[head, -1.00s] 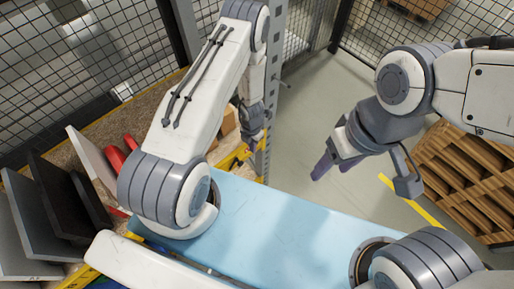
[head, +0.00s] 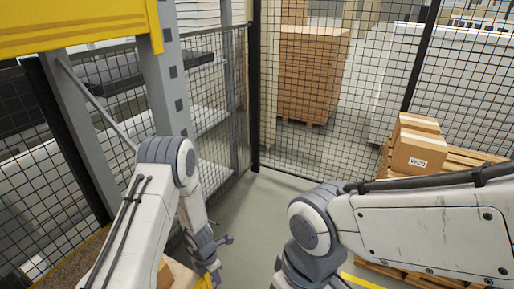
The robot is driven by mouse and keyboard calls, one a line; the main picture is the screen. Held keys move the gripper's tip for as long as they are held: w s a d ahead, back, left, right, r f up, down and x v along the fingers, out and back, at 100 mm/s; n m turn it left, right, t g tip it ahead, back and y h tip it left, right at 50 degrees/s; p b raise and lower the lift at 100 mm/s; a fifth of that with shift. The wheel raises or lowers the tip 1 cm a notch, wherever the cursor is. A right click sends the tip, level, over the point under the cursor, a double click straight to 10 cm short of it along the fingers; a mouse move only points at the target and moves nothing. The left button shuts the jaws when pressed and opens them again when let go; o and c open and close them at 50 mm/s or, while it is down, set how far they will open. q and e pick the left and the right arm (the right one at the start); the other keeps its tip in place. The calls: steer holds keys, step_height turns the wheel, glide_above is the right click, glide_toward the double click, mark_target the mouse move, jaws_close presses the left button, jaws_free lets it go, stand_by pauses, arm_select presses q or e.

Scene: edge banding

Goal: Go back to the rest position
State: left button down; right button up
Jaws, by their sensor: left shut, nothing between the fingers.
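My left arm rises from the lower left and bends down at the elbow. Its gripper (head: 213,272) points down near the bottom edge, left of centre. It looks shut and empty, with its tips partly cut off or hard to make out. My right arm comes in from the right, and its wrist runs down to the bottom edge. The fingers of my right gripper are out of the frame.
Black mesh fencing (head: 330,110) stands around the far side. Cardboard boxes (head: 418,150) sit on a wooden pallet (head: 455,158) at the right. A grey post (head: 170,90) with a yellow beam (head: 75,28) stands left. Grey floor (head: 255,215) is clear between the arms.

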arm_select(q)
steer(key=s+d+r+m+h+b, duration=0.1)
steer(key=s+d+r+m+b, duration=0.25)
steer(key=d+r+m, duration=0.45)
steer(key=s+d+r+m+b, duration=0.3)
steer(key=s+d+r+m, duration=0.15)
steer(key=r+m, duration=0.4)
arm_select(e)
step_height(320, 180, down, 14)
steer(key=b, duration=0.6)
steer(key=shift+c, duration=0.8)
arm_select(q)
steer(key=s+a+r+m, duration=0.1)
steer(key=s+m, duration=0.6)
steer(key=m, duration=0.2)
steer(key=s+a+r+m+y, duration=0.1)
steer(key=s+r+m, duration=0.1)
steer(key=s+m, duration=0.6)
steer(key=shift+a+r+m, duration=0.2)
steer(key=shift+a+m, duration=0.15)
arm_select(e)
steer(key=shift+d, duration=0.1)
